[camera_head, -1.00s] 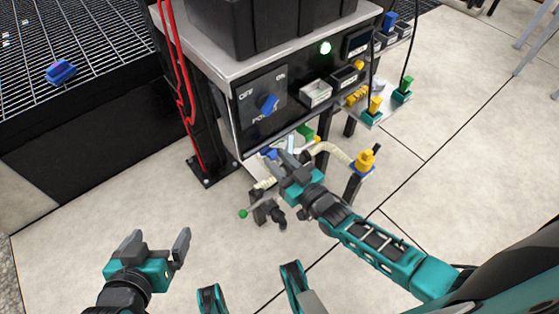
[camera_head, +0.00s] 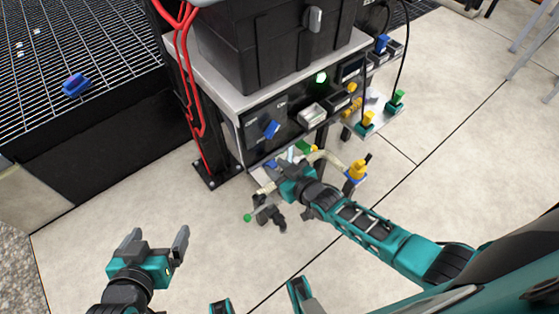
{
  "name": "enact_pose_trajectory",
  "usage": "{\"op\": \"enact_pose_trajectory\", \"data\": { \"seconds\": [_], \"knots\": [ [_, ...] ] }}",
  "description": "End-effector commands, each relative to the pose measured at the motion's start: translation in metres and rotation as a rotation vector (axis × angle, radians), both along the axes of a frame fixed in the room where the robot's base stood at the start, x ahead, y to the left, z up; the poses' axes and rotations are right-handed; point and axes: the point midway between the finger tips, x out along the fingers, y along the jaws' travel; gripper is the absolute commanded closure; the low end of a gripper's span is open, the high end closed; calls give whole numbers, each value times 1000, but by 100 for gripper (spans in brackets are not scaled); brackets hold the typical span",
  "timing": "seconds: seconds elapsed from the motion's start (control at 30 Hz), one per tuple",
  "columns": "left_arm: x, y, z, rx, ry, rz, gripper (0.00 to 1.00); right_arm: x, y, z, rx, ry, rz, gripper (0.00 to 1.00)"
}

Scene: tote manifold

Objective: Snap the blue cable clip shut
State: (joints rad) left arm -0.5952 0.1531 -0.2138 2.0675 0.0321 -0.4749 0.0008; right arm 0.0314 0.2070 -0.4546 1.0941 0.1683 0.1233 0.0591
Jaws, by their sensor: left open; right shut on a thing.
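A small blue piece (camera_head: 270,163), which looks like the blue cable clip, shows low under the front panel beside the pale hose. My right gripper (camera_head: 284,169) is at this spot, its fingers shut on what looks like the clip. The fingers and wrist hide most of it, so I cannot tell whether the clip is closed. My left gripper (camera_head: 152,247) is open and empty over the bare floor at the lower left, well away from the clip.
A pale hose (camera_head: 325,156) and a green-tipped lever (camera_head: 248,217) are close to my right gripper. A blue object (camera_head: 76,85) lies on the grating. Floor around my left gripper is clear.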

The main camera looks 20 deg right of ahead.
Motion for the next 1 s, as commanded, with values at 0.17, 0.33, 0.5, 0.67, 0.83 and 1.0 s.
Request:
{"op": "enact_pose_trajectory", "data": {
  "seconds": [0.17,0.33,0.5,0.67,0.83,1.0],
  "knots": [
    [-6,11,15,19,7,20,6,6,2,15,-43,115,0,97],
    [-8,17,20,32,3,30,6,9,3,16,-75,201,1,97],
    [-10,20,23,38,0,34,6,11,4,16,-93,254,0,97],
    [-10,21,25,40,-4,36,6,11,4,15,-101,278,0,97],
    [-11,23,21,43,2,37,6,12,4,15,-103,283,0,96],
    [-11,23,20,44,4,39,6,12,4,15,-103,283,0,96]
  ]
}}
